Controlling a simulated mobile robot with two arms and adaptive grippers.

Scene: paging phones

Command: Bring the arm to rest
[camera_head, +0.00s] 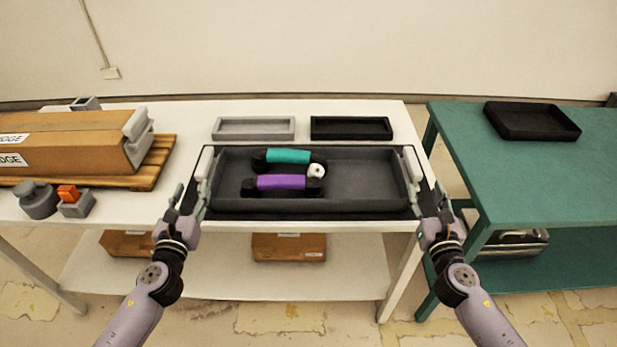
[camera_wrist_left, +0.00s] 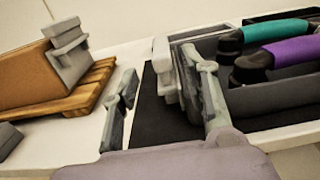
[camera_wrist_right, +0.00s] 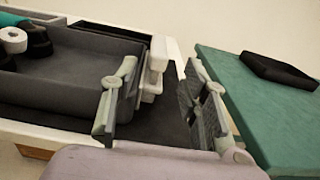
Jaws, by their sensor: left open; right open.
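A dark grey tray (camera_head: 365,185) with light grey end handles sits on a black mat on the white table. It holds a teal-gripped handset (camera_head: 288,156), a purple-gripped handset (camera_head: 281,182) and a small white roll (camera_head: 316,171). My left gripper (camera_head: 186,206) is open at the tray's left end. In the left wrist view the left handle (camera_wrist_left: 162,70) shows between its spread fingers (camera_wrist_left: 163,100). My right gripper (camera_head: 432,212) is open at the right end. In the right wrist view the right handle (camera_wrist_right: 155,70) shows between its fingers (camera_wrist_right: 158,105). Neither gripper holds anything; contact is unclear.
A shallow grey tray (camera_head: 254,128) and a black one (camera_head: 351,128) lie behind. A cardboard box (camera_head: 70,142) on a wooden pallet (camera_head: 150,172) and small grey parts stand left. A green table (camera_head: 540,165) with a black tray (camera_head: 531,121) stands right, across a gap.

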